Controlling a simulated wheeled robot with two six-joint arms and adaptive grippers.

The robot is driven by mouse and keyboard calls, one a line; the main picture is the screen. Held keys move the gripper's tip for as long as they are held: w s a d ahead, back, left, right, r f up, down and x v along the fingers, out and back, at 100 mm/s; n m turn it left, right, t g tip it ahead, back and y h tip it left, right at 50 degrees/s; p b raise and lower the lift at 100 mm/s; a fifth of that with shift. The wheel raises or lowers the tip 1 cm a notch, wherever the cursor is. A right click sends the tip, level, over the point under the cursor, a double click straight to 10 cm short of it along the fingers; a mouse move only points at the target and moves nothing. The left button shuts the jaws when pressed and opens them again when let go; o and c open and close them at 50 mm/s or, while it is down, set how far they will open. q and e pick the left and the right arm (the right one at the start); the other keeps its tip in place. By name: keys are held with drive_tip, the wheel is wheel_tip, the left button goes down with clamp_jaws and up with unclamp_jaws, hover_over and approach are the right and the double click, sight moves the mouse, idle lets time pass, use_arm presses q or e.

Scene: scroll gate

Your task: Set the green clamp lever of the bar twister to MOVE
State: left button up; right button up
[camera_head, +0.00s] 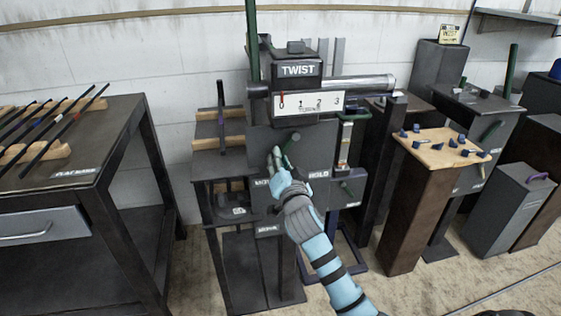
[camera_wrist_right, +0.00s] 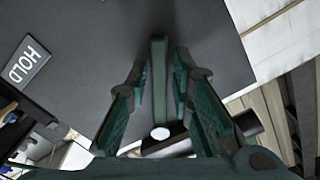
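The bar twister (camera_head: 297,68) stands in the middle of the head view, with a TWIST sign and a scale from 0 to 3. Its green clamp lever (camera_head: 291,141) sticks out of the grey front panel, above the partly hidden MOVE label (camera_head: 262,183) and the HOLD label (camera_head: 319,174). HOLD also shows in the right wrist view (camera_wrist_right: 27,60). My right gripper (camera_head: 277,158) is at the lever. In the right wrist view its fingers (camera_wrist_right: 160,72) stand open on either side of the green lever (camera_wrist_right: 159,85), with small gaps visible. My left gripper is not in view.
A tall green lever (camera_head: 252,40) rises at the twister's left, and a metal cylinder (camera_head: 357,83) juts right. A rack table (camera_head: 75,172) with several bars is at left; a wooden-topped pedestal (camera_head: 425,150) is at right.

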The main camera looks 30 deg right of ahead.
drive_tip(key=shift+o, duration=0.5)
drive_tip(key=v, duration=1.2)
